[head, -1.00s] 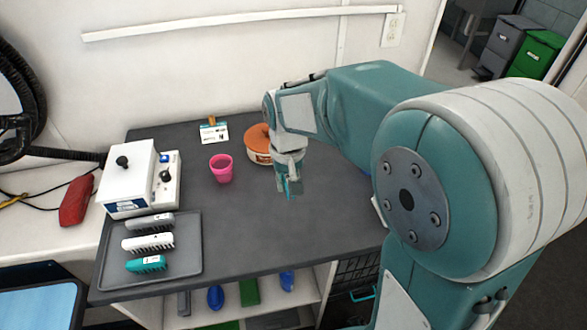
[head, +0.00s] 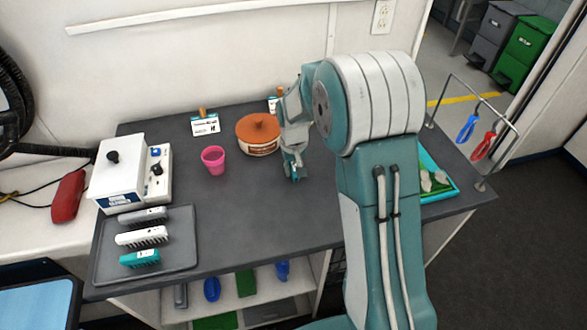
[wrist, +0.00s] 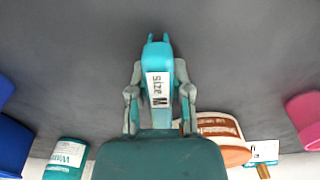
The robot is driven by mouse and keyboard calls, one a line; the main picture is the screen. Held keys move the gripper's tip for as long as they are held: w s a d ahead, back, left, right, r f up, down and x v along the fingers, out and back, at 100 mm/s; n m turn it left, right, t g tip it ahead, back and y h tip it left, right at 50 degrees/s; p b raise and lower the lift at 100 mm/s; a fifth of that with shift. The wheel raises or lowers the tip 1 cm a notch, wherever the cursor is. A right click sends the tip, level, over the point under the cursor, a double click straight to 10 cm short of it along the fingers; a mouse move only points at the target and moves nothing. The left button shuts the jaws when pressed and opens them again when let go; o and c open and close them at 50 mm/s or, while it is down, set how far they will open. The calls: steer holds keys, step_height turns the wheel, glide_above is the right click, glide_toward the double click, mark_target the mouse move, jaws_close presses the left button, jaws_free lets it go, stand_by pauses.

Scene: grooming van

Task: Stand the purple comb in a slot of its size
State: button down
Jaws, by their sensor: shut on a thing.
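My gripper (wrist: 160,102) is shut on a teal piece (wrist: 157,55) with a white label reading "size M". In the head view my gripper (head: 294,172) holds it low over the grey table (head: 245,215), right of the pink cup; contact with the table cannot be told. No purple comb shows in either view. On the grey tray (head: 184,257) at the front left lie a grey comb piece (head: 143,216), a white one (head: 141,236) and a teal one (head: 140,258), teeth towards the front. No slot can be made out clearly.
The pink cup (head: 213,160) and an orange-lidded tub (head: 257,136) stand behind. A white machine (head: 120,172) is at left. A teal-rimmed tray (head: 447,190) and a hanging rack (head: 480,135) are at right. A blue object (wrist: 14,146) shows in the wrist view. The table's middle is clear.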

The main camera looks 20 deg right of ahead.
steer(key=shift+f, duration=0.3)
steer(key=c, duration=0.6)
jaws_free()
steer(key=shift+o, duration=0.2)
steer(key=shift+r, duration=0.1)
